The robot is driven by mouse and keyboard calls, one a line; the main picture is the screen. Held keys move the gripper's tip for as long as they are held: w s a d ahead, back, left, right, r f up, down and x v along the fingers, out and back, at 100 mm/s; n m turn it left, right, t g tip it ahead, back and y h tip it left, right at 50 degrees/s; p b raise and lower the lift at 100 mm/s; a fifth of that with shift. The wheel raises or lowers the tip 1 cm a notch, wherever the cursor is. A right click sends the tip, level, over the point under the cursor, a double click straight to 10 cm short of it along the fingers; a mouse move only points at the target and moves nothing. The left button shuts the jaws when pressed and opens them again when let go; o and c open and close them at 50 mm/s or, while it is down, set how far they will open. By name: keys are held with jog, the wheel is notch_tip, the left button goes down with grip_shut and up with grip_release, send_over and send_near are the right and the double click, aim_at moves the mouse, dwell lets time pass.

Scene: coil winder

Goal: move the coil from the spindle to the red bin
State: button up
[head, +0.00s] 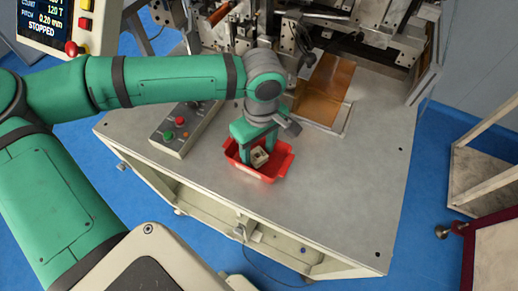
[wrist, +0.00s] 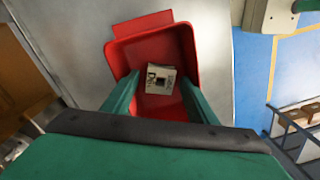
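The coil (head: 260,156) is a small pale block with a dark hole, inside the red bin (head: 281,165) on the grey machine table. In the wrist view the coil (wrist: 160,78) sits slightly turned over the floor of the red bin (wrist: 188,45). My gripper (head: 258,153) points down into the bin. In the wrist view its green fingers (wrist: 160,88) stand on either side of the coil, with red bin floor showing between each finger and the coil. The gripper is open. I cannot make out the spindle clearly among the machine parts.
A control box (head: 177,130) with red and green buttons stands left of the bin. The winding machine (head: 330,25) and a copper-coloured plate (head: 325,88) are behind. The table (head: 340,185) is clear to the right. A shelf frame (head: 485,165) stands at far right.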

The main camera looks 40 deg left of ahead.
aim_at(260, 154)
notch_tip(260, 154, up, 12)
jog(key=shift+w+r, duration=0.15)
jog(key=shift+w, duration=0.15)
dwell(0.5)
